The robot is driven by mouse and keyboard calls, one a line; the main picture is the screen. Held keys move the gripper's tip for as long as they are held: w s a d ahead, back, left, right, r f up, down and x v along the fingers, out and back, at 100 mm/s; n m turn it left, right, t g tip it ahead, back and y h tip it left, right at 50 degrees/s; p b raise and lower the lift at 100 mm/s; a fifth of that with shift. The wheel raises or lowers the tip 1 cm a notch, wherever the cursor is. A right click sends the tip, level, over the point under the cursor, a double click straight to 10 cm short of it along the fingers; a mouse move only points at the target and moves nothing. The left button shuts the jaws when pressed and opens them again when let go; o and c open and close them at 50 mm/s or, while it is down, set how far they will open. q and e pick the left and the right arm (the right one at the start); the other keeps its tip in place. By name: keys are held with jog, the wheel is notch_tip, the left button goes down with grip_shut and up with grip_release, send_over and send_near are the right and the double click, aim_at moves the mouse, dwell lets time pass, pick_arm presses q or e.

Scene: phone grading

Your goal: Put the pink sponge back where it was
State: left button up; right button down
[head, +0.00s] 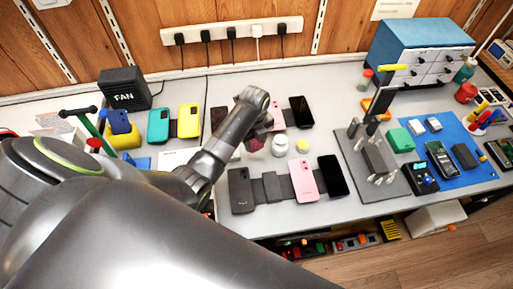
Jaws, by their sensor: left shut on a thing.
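My left arm reaches in from the lower left across the table, and its wrist is over the middle of the back row of phones. My left gripper (254,137) is beyond the wrist, mostly hidden by it. It is shut on a small pinkish piece (256,145), which looks like the pink sponge; its outline is hard to make out. This piece is just left of a white round jar (280,146). I cannot tell whether it touches the table. My right gripper is not in view.
A pink phone (304,180) and a black phone (332,175) lie in front. A small yellow-topped pot (302,146) is beside the jar. A grey mat (352,178) with a dark stand and a blue mat (455,178) with devices lie right. A black FAN box (124,90) stands back left.

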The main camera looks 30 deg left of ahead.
aim_at(255, 143)
pick_arm(q)
notch_tip(255, 143, down, 4)
jog(key=shift+r, duration=0.25)
jog(key=shift+f, duration=0.45)
jog(key=shift+f, duration=0.15)
jog(key=o, duration=0.9)
notch_tip(255, 143, up, 12)
jog(key=shift+r, duration=0.25)
